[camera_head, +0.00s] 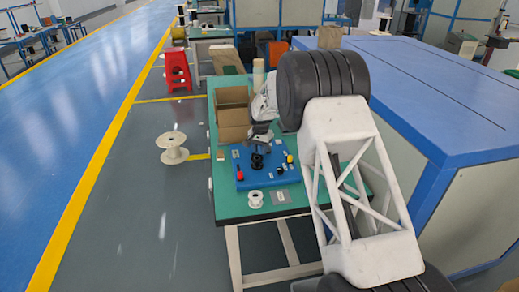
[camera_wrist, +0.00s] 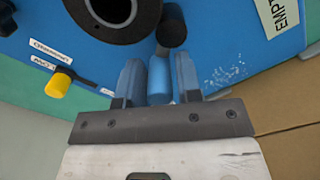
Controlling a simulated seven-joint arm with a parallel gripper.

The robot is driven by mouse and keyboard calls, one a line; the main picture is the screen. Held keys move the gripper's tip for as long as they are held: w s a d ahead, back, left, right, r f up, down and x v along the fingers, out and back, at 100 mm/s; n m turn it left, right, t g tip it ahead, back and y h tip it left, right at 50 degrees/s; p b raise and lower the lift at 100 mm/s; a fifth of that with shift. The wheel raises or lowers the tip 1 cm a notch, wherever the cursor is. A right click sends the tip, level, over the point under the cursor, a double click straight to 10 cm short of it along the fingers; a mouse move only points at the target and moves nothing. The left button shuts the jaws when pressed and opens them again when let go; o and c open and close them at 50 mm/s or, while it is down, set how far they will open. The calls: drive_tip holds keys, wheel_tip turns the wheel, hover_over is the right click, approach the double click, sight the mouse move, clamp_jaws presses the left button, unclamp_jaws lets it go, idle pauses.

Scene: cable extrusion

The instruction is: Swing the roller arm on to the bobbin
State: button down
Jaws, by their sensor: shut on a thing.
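The black bobbin (camera_wrist: 112,12) sits on the blue machine panel (camera_wrist: 235,50), partly cut off by the top edge of the wrist view. In the head view the bobbin (camera_head: 257,161) stands near the middle of the panel. The dark roller (camera_wrist: 172,28) of the roller arm is just right of the bobbin in the wrist view; I cannot tell whether they touch. My gripper (camera_wrist: 159,78) is shut on the blue handle (camera_wrist: 160,80) of the roller arm, with one finger on each side. In the head view my gripper (camera_head: 262,138) is small, behind the bobbin.
A yellow knob (camera_wrist: 58,84) is left of my gripper in the wrist view. A red knob (camera_head: 240,174) is at the panel's left. A white spool (camera_head: 256,199) stands on the green table (camera_head: 226,205) in front. Open cardboard boxes (camera_head: 233,115) stand behind the panel.

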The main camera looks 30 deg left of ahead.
idle(0.4)
drive_tip(key=c, duration=1)
unclamp_jaws()
drive_tip(key=shift+f, duration=0.1)
drive_tip(key=shift+r, duration=3.95)
drive_tip(key=shift+d, duration=0.1)
